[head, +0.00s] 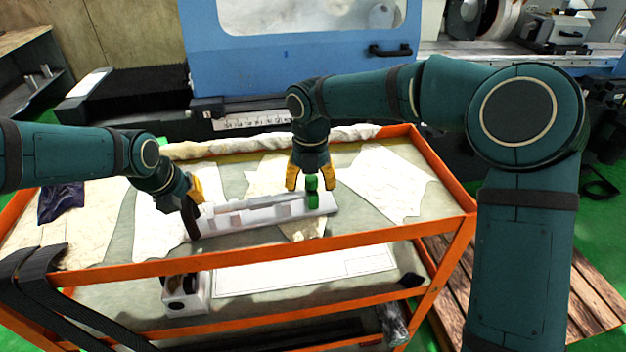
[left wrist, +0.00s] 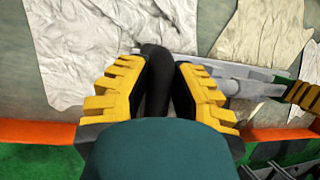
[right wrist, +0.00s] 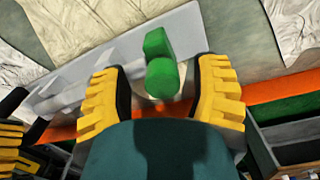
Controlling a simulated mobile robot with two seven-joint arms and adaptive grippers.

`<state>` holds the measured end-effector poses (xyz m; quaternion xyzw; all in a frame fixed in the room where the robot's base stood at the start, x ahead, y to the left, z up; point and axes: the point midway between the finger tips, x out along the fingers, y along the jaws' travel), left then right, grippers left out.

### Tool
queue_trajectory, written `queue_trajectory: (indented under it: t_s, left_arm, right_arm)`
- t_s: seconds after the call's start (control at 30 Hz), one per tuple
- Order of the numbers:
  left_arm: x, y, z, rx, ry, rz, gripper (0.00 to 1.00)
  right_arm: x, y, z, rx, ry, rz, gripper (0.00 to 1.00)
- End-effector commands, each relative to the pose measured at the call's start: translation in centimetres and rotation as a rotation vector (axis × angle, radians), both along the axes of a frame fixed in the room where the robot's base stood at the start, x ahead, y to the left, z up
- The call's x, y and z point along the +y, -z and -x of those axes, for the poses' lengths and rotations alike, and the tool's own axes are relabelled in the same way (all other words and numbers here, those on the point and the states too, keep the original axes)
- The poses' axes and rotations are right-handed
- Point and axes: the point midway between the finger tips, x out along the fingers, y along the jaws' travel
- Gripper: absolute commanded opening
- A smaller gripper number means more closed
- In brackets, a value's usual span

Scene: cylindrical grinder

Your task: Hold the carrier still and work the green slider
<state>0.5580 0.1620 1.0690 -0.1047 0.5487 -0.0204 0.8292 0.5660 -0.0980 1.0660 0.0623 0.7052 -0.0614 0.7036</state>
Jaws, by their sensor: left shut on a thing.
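The carrier (head: 265,215) is a long pale grey rail lying on the cart's upper shelf, with the green slider (head: 312,190) standing near its right end. My left gripper (head: 193,200) is shut on the black handle (left wrist: 155,75) at the carrier's left end. My right gripper (head: 308,185) is over the slider with its fingers apart. In the right wrist view the green slider (right wrist: 160,70) shows between the open yellow fingers, with gaps on both sides. The carrier (right wrist: 110,65) runs to the left there.
The orange-framed cart (head: 330,240) has pale sheets (head: 385,180) spread over its top. A rolled cloth (head: 270,143) lies along its back edge. A small white and black device (head: 185,295) stands on the lower shelf. The blue grinder (head: 290,75) is behind.

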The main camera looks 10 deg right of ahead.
Motion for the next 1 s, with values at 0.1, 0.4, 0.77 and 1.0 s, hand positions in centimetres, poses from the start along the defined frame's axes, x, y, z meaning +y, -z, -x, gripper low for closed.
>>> queue_trajectory:
  t_s: [0.1,0.4,0.77,1.0]
  left_arm:
    - [0.0,0.1,0.0,0.003,0.000,-0.001,0.00]
    - [0.1,0.1,0.0,0.002,0.000,-0.002,0.00]
    - [0.1,0.1,0.0,0.002,0.000,-0.002,0.00]
    - [0.1,0.1,0.0,0.002,0.000,-0.001,0.00]
  right_arm:
    - [-0.1,0.0,0.0,-0.002,0.001,0.000,0.61]
    - [-0.1,-1.1,-0.1,-0.005,0.003,0.001,0.61]
    - [-0.1,-8.0,-0.1,-0.006,0.002,0.000,0.61]
    - [-0.1,-11.3,0.0,-0.004,0.002,0.000,0.61]
